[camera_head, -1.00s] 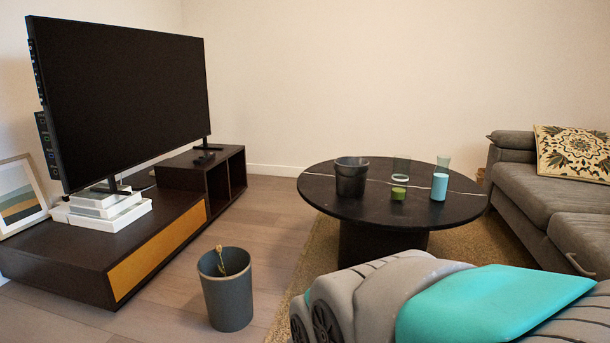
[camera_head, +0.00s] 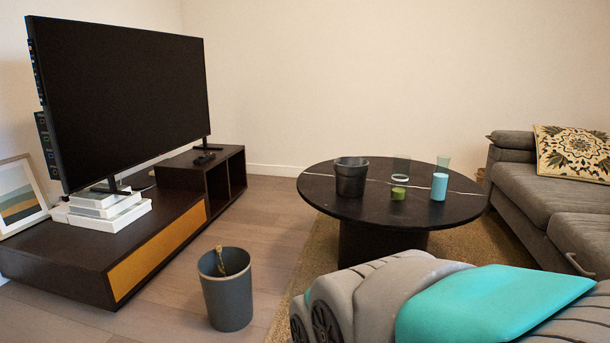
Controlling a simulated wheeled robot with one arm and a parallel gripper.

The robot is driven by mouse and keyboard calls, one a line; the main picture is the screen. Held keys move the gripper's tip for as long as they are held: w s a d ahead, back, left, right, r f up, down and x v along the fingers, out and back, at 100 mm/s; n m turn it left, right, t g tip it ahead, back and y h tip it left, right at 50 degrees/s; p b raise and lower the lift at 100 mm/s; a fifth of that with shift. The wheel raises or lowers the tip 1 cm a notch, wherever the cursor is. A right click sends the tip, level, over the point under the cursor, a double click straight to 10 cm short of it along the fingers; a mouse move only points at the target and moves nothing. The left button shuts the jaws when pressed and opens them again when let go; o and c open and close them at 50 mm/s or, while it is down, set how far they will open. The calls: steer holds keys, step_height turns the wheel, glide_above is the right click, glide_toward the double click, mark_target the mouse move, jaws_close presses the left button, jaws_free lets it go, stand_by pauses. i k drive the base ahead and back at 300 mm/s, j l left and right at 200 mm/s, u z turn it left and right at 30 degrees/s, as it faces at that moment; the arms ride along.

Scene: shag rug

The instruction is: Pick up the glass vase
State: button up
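A round black table (camera_head: 325,195) stands right of centre. On it are two clear glass vessels, one (camera_head: 401,166) in the middle, just behind a small green cup (camera_head: 398,193), and one (camera_head: 443,163) farther right, behind a light blue cylinder (camera_head: 439,187). Either could be the glass vase; I cannot tell which. A dark, slightly see-through bucket-shaped container (camera_head: 351,178) stands at the left of the tabletop. My gripper is out of view. Only a grey and teal part of my own body shows at the bottom right.
A grey bin (camera_head: 227,295) stands on the wood floor before the dark TV stand (camera_head: 60,262). A grey sofa (camera_head: 550,195) with a patterned cushion (camera_head: 573,153) is at the right. A tan rug (camera_head: 478,252) lies under the table. Floor between stand and table is mostly clear.

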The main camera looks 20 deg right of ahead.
mark_target(402, 166)
steer(key=i+l+z, duration=0.1)
steer(key=l, duration=0.25)
steer(key=i+l+z, duration=0.1)
steer(key=l, duration=0.2)
steer(key=i+l+z, duration=0.1)
steer(key=l, duration=0.2)
steer(key=i+l+z, duration=0.1)
steer(key=l, duration=0.2)
steer(key=i, duration=0.05)
